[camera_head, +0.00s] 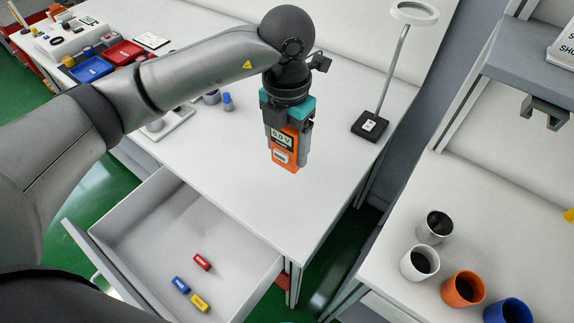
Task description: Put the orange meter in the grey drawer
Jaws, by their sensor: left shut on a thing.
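The orange meter (281,157) hangs upright in my left gripper (289,137), which is shut on its upper part. The meter has a display reading about 0.0 V. It appears held above the white table, to the right of the drawer. The drawer (148,215) is pulled open at the lower left, below the tabletop. It looks light grey to white inside. A red block (202,262), a blue block (181,285) and a yellow block (200,302) lie on its floor. My right gripper is not in view.
A lamp with a ring head and dark base (369,126) stands on the table's right side. Blue (91,69) and red (124,52) trays sit at the back left. Several pots, including an orange one (450,292), stand on the right-hand bench. The white tabletop (235,190) nearest the drawer is clear.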

